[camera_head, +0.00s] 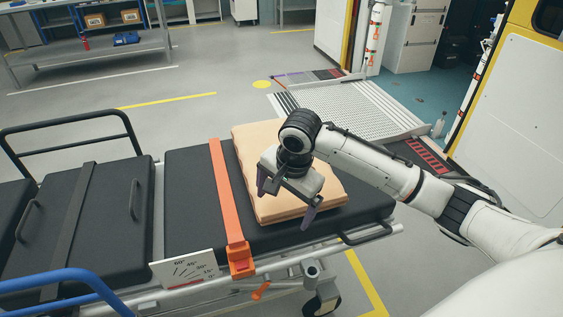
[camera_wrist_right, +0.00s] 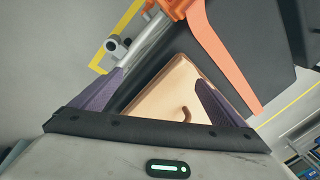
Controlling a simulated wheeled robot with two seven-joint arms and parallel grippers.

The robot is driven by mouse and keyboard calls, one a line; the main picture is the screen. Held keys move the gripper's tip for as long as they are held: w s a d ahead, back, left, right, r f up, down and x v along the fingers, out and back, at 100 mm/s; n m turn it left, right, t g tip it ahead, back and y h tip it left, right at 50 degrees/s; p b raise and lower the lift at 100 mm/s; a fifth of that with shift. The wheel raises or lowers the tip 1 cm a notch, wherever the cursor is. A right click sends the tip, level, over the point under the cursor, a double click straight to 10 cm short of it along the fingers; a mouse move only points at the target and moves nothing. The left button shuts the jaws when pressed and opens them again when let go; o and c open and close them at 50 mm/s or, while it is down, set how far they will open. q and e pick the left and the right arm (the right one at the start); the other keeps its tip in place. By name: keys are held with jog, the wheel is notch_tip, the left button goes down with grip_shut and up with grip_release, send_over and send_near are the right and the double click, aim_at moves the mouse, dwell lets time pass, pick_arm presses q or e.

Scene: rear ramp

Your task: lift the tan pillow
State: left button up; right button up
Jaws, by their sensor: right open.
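The tan pillow (camera_head: 325,188) lies flat on the black stretcher pad (camera_head: 185,185), at the pad's right end beside an orange strap. My right gripper (camera_head: 285,203) is above the pillow with its fingers apart and pointing down. The gripper and forearm hide part of the pillow in the head view. In the right wrist view the pillow (camera_wrist_right: 168,88) shows between the two spread purple fingers, with a small dark hook-like mark on it. Nothing is held, and I cannot tell whether a finger touches the pillow. My left gripper is not in view.
The orange strap (camera_head: 225,190) and its buckle cross the pad left of the pillow. An angle plate (camera_head: 185,269) and metal side rail run along the near edge. A ramp (camera_head: 350,108) leads to the vehicle at the back right. Open floor lies behind the stretcher.

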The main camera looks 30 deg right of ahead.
jog(key=w+d+r+m, duration=0.4)
jog(key=d+r+m, duration=0.2)
jog(key=d+r, duration=0.1)
jog(key=shift+m, duration=0.5)
jog(key=f, duration=0.2)
jog(key=d+f, duration=0.1)
jog(key=f, duration=0.1)
jog(key=shift+w, duration=0.4)
jog(key=shift+h, duration=0.3)
jog(key=shift+a+x, duration=0.1)
jog(key=shift+x, duration=1.25)
jog(key=shift+a+x, duration=0.15)
jog(key=shift+x, duration=1.25)
jog(key=shift+s, duration=0.1)
jog(key=c, duration=1.8)
jog(key=shift+r, duration=0.1)
jog(key=shift+c, duration=0.7)
